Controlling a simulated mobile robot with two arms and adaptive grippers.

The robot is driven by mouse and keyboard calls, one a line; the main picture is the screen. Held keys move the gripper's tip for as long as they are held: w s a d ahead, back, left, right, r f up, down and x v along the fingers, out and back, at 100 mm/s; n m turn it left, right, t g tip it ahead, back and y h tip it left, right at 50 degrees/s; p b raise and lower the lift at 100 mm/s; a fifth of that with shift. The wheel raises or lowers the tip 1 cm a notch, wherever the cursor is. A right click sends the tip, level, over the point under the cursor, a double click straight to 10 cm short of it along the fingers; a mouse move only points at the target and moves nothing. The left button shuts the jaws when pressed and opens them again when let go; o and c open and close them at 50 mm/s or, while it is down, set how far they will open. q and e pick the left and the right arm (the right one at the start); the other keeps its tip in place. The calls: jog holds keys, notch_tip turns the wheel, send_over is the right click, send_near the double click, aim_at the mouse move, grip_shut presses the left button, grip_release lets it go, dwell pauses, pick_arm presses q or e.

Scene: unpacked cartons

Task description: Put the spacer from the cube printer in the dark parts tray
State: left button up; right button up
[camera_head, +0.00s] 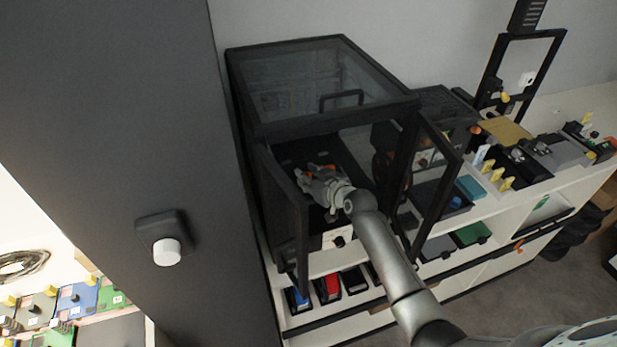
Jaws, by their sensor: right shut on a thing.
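The cube printer (290,128) is a black-framed box with clear panels, and its front doors stand open. My right gripper (308,174) reaches through the open front and is low inside, near the printer's dark floor. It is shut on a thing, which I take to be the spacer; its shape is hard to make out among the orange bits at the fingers. A dark tray (428,192) sits on the shelf top to the right, partly behind the open right door, with a small blue round piece in it. My left gripper is not in view.
The printer's left door (283,215) and right door (437,180) flank my right arm closely. A second dark machine (440,110) stands to the right. Small bins (328,288) fill the shelf below. A dark panel with a white knob (167,251) is at the left.

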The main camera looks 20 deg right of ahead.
jog(key=shift+r+b, duration=0.2)
jog(key=shift+b, duration=0.2)
jog(key=shift+r+b, duration=0.45)
jog(key=shift+r, duration=0.2)
jog(key=s+r+m+h+b, duration=0.1)
jog(key=s+r+b, duration=0.4)
jog(key=s, duration=0.3)
jog(key=s+a+r+m+h+b, duration=0.1)
jog(key=s+r+m+h+b, duration=0.1)
jog(key=s+r+b, duration=0.4)
jog(key=s+b, duration=0.1)
jog(key=s, duration=0.2)
jog(key=shift+r+h, duration=0.15)
jog(key=shift+h, duration=0.15)
